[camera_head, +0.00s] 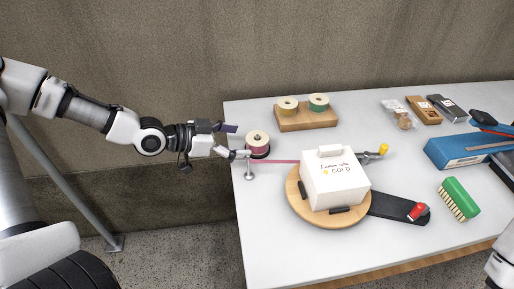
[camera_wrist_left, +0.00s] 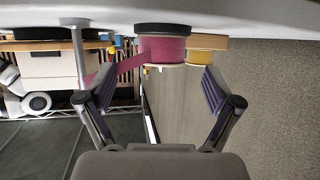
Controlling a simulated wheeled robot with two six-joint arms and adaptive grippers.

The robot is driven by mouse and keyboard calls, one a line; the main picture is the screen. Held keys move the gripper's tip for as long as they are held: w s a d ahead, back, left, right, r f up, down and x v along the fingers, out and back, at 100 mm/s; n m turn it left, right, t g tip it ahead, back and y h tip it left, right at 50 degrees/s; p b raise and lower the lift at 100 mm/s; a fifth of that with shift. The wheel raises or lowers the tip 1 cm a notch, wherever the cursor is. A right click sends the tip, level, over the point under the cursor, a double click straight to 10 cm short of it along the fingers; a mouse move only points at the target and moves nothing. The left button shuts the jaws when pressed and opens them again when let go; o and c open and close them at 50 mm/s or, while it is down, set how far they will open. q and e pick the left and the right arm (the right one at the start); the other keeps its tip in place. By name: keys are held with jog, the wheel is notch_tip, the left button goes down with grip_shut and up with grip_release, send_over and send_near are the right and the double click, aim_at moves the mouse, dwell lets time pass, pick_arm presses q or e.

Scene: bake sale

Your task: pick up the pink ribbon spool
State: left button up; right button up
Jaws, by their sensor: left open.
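The pink ribbon spool (camera_head: 258,146) stands near the left edge of the table, with a pale top and a dark base. A pink ribbon strip (camera_head: 284,161) runs from its side toward the white cake box (camera_head: 335,182). My left gripper (camera_head: 234,141) is open just left of the spool, at about its height. In the left wrist view, which is turned over, the spool (camera_wrist_left: 163,48) lies ahead between the spread fingers (camera_wrist_left: 158,88), and the space between them is empty. The ribbon also shows there (camera_wrist_left: 101,75). My right gripper is not in view.
A small metal post (camera_head: 249,171) stands just in front of the spool. Behind it, a wooden block (camera_head: 304,121) holds a yellow spool (camera_head: 288,104) and a green spool (camera_head: 318,102). The box sits on a round wooden board (camera_head: 300,207). A green brush (camera_head: 459,199) lies at right.

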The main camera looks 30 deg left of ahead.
aim_at(247, 143)
pick_arm(q)
jog(key=w+d+f, duration=0.1)
jog(key=w+d+f+b, duration=0.1)
jog(key=shift+w+f, duration=0.25)
jog(key=shift+w, duration=0.15)
jog(key=shift+w+d, duration=0.15)
jog(key=shift+d, duration=0.05)
jog(key=shift+r, duration=0.15)
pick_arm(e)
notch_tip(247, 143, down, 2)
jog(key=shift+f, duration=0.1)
pick_arm(q)
jog(key=c, duration=1.2)
jog(key=shift+o, duration=0.2)
notch_tip(247, 143, up, 9)
jog(key=shift+r+p, duration=0.1)
jog(key=shift+p, duration=1.1)
jog(key=shift+r, duration=0.45)
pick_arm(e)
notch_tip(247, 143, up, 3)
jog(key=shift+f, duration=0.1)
